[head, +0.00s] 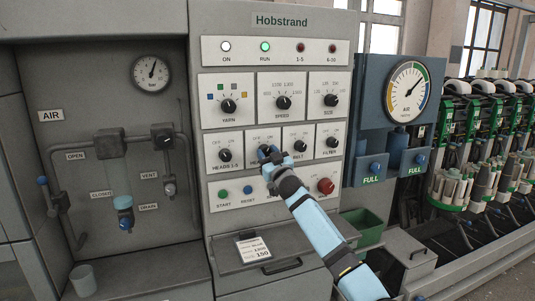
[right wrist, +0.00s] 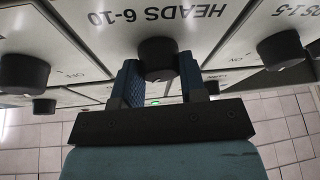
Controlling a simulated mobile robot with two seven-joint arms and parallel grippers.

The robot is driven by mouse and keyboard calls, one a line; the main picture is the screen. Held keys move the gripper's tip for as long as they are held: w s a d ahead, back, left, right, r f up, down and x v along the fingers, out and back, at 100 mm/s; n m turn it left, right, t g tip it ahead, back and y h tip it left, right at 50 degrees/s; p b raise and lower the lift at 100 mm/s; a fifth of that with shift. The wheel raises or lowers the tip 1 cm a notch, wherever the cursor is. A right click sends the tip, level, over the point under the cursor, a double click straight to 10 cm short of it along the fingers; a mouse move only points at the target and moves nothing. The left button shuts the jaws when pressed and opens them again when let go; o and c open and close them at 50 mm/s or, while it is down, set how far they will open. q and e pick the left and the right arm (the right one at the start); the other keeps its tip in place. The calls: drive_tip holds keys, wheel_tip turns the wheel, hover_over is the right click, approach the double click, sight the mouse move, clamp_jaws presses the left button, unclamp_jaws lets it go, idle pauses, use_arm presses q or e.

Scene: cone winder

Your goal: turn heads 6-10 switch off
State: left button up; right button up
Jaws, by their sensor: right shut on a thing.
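The heads 6-10 switch is a black round knob (right wrist: 157,58) on a white plate, under an upside-down HEADS 6-10 label (right wrist: 158,20) in the right wrist view. My right gripper (right wrist: 160,82) has its two blue fingers on either side of this knob and is shut on it. In the head view my right gripper (head: 269,154) covers most of the switch and its plate. The knob's pointer is hidden, so I cannot tell its setting. My left gripper is not in view.
The heads 1-5 knob (head: 225,155) is to the left, and the belt knob (head: 300,146) and filter knob (head: 332,142) to the right. Start (head: 224,194) and a red button (head: 325,186) sit below. The run lamp (head: 265,46) glows green; the 6-10 lamp (head: 332,48) is dark red.

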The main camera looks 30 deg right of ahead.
drive_tip(key=n+p, duration=0.1)
drive_tip(key=n+y+p, duration=0.1)
drive_tip(key=shift+r+n+y, duration=0.2)
drive_tip(key=shift+n+y, duration=0.1)
drive_tip(key=shift+n, duration=0.1)
drive_tip(key=n+g+y+p, duration=0.1)
drive_tip(key=n+p, duration=0.2)
drive_tip(key=n, duration=0.1)
drive_tip(key=n+g+y+p, duration=0.1)
drive_tip(key=n+y+p, duration=0.1)
drive_tip(key=n+p, duration=0.1)
drive_tip(key=shift+r+n, duration=0.1)
drive_tip(key=shift+n, duration=0.4)
drive_tip(key=n+p, duration=0.2)
drive_tip(key=shift+g+y+p, duration=0.3)
drive_tip(key=shift+g, duration=0.1)
drive_tip(key=shift+n+p, duration=0.45)
drive_tip(key=shift+n, duration=0.05)
drive_tip(key=shift+f+n, duration=0.2)
drive_tip(key=shift+n, duration=0.1)
drive_tip(key=o, duration=0.8)
drive_tip(key=shift+c, duration=0.2)
drive_tip(key=shift+o, duration=0.7)
drive_tip(key=shift+s, duration=0.1)
